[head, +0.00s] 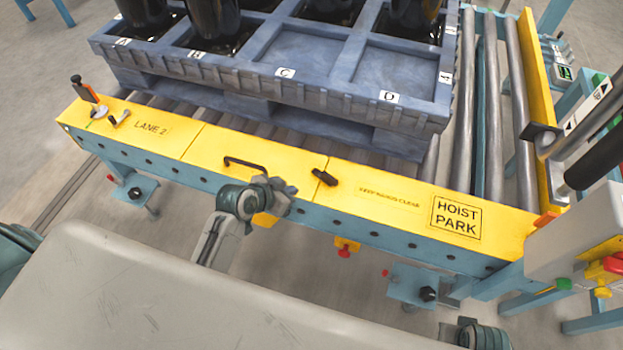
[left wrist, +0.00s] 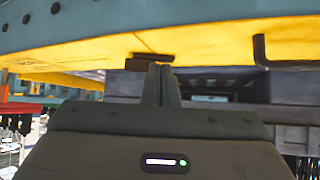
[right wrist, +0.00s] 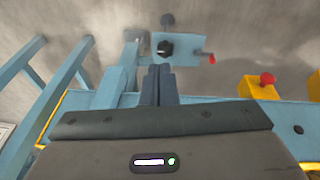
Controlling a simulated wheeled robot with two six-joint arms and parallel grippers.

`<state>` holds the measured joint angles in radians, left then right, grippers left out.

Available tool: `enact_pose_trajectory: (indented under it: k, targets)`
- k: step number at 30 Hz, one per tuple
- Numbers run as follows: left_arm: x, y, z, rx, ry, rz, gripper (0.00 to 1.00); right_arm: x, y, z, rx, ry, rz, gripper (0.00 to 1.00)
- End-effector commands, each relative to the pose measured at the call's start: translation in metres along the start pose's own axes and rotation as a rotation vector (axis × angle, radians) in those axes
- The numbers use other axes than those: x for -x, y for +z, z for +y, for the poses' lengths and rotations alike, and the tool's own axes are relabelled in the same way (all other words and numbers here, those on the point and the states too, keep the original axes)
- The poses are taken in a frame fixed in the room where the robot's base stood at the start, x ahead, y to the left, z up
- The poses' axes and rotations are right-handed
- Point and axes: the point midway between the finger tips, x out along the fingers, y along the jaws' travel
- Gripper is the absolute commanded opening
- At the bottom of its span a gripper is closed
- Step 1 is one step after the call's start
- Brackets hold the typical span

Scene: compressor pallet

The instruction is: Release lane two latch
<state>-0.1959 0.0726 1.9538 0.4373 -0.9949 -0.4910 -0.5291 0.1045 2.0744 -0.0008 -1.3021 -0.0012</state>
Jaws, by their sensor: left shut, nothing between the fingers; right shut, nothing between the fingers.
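The yellow rail cover (head: 226,145) carries the lettering LANE 2 at its left end. Farther right are a black bar handle (head: 245,163) and a black turn-piece (head: 325,177). The frames do not show which is the latch. My left gripper (head: 281,190) is shut and empty by the rail's front edge. My right gripper (right wrist: 157,70) is shut and empty.
A blue pallet (head: 310,52) with dark cylinders stands on rollers behind the rail. The HOIST PARK end (head: 456,215) and a grey control box (head: 580,250) are at right. Red buttons (head: 344,253) hang below the rail. A blue foot bracket (right wrist: 180,47) lies beyond the right fingers.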

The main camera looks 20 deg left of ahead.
Motion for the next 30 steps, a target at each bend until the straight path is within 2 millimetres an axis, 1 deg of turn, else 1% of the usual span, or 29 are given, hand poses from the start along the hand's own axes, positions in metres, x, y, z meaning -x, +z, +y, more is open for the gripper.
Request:
enact_pose_trajectory:
  k: [1,6,8,10,12,18,22,30]
  targets:
    - [-0.013,0.000,0.001,0.003,0.002,0.001,0.00,0.002,-0.001,0.000,0.000,0.000,0.003,0.00]
    - [-0.050,0.000,0.001,0.002,0.002,0.000,0.00,0.009,-0.004,-0.001,0.000,0.000,0.007,0.00]
    - [-0.062,0.000,0.000,0.002,0.001,0.000,0.00,0.014,-0.005,-0.001,0.000,0.000,0.013,0.00]
    - [-0.070,-0.010,0.000,0.000,0.000,0.004,0.00,0.022,-0.009,-0.001,0.000,0.000,0.022,0.00]
    - [-0.077,-0.016,0.001,0.001,0.001,0.003,0.00,0.023,-0.009,-0.001,0.001,0.000,0.024,0.00]
    - [-0.089,-0.026,0.000,-0.001,-0.001,0.001,0.00,0.013,-0.001,-0.001,0.002,0.000,0.005,0.00]
    - [-0.090,-0.027,0.000,0.000,0.000,0.000,0.00,0.012,0.002,0.000,0.002,0.000,0.000,0.00]
    - [-0.090,-0.027,0.000,-0.001,0.000,0.000,0.00,0.013,0.000,0.000,0.002,0.000,0.004,0.00]
